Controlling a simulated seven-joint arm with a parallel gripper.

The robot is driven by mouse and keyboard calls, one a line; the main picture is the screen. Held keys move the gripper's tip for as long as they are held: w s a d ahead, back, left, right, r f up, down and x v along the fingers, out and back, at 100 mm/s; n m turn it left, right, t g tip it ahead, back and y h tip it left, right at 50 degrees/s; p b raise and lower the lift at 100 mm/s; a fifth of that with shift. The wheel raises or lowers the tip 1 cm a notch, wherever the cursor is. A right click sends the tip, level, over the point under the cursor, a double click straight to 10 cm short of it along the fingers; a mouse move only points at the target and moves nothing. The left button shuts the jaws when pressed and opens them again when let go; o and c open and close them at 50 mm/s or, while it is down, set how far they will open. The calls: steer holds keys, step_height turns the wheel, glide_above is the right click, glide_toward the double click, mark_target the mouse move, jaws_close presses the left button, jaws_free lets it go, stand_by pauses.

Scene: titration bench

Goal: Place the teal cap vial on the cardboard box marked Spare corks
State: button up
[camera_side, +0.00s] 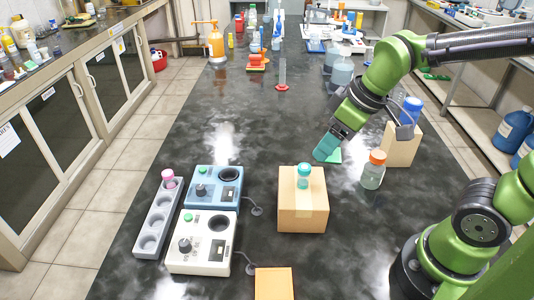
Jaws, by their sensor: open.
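A small vial with a teal cap (304,171) stands upright on top of a cardboard box (303,212) at the centre front of the dark bench. I cannot read any marking on this box. A second cardboard box (401,152) stands to the right with a blue-capped container on it. A third, orange-brown box (273,284) is cut off by the bottom edge. My gripper (325,152) is open and points down, behind and a little right of the vial and apart from it. Its fingertips are small and hard to make out.
A clear bottle with an orange cap (374,170) stands right of the box. To the left are a blue device (213,187), a white device (203,242) and a grey rack (157,220) holding a pink-capped vial (169,179). The bench middle is mostly clear.

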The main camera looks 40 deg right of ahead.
steer(key=s+d+r+m+t, duration=0.2)
steer(key=s+r+m, duration=0.2)
steer(key=m, duration=0.3)
steer(key=shift+s+t+y, duration=0.3)
steer(key=shift+t, duration=0.1)
